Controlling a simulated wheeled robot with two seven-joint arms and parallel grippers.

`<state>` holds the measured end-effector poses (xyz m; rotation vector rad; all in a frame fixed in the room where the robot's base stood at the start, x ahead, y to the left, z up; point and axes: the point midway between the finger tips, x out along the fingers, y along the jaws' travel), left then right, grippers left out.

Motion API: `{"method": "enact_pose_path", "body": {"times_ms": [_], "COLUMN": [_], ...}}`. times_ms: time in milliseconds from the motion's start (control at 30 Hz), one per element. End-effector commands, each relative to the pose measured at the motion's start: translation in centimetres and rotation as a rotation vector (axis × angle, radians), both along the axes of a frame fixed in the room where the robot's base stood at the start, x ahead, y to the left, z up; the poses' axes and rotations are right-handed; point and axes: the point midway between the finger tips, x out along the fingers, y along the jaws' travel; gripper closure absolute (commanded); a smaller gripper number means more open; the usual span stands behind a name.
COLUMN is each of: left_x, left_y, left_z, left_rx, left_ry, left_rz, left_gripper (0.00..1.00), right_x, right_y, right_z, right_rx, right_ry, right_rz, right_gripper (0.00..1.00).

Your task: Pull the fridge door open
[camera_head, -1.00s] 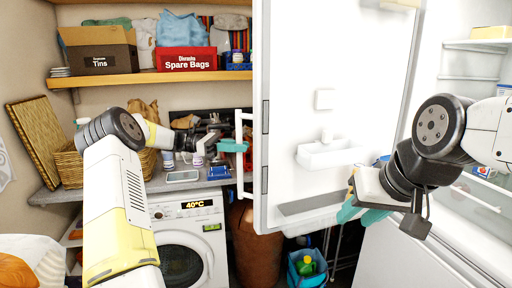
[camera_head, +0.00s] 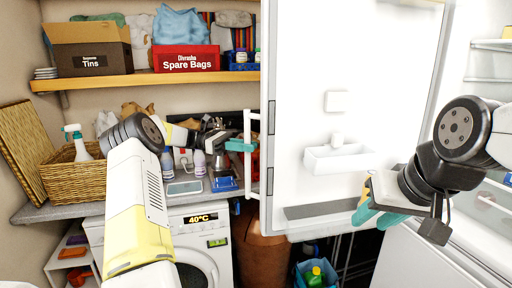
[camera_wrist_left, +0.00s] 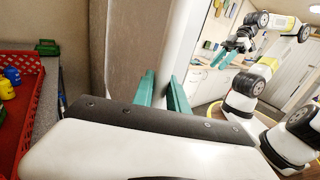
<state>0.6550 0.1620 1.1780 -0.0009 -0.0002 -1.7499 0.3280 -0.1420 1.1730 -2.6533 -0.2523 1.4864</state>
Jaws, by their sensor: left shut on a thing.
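The white fridge door (camera_head: 390,90) stands open in the head view, its inner face towards me. A small white bin (camera_head: 338,160) is fixed on it. The white bar handle (camera_head: 248,178) is at the door's left edge. My left gripper (camera_head: 241,146) is shut on the handle; in the left wrist view its teal fingers (camera_wrist_left: 162,95) straddle a pale upright bar. My right gripper (camera_head: 376,212) is empty, its teal fingers apart, in front of the door's lower right part. The fridge shelves at the right are partly hidden by my right arm.
A washing machine (camera_head: 190,240) stands under the grey counter (camera_head: 75,209) at left. A wicker basket (camera_head: 68,180) and several small items are on the counter. A wooden shelf (camera_head: 150,80) above holds boxes. A blue crate (camera_head: 303,278) and brown bin (camera_head: 262,245) stand below.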

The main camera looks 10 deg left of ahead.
Motion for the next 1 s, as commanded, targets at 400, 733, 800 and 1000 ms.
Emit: {"method": "enact_pose_path", "body": {"times_ms": [400,733,800,1000], "left_x": [0.0,0.5,0.7,1.3], "left_y": [0.0,2.1,3.3,6.2], "left_z": [0.0,-0.1,-0.1,-0.1], "left_rx": [0.001,0.001,0.001,0.000], "left_ry": [0.000,-0.002,-0.001,-0.001], "left_rz": [0.000,0.003,0.003,0.002], "left_gripper": [0.59,0.59,0.59,0.59], "right_x": [0.0,0.0,0.0,0.0], "right_y": [0.0,0.0,0.0,0.0], "right_z": [0.0,0.0,0.0,0.0], "right_rx": [0.000,0.000,0.000,0.000], "right_ry": [0.000,0.000,0.000,0.000], "right_rz": [0.000,0.000,0.000,0.000], "right_gripper": [0.64,0.64,0.64,0.64]}}
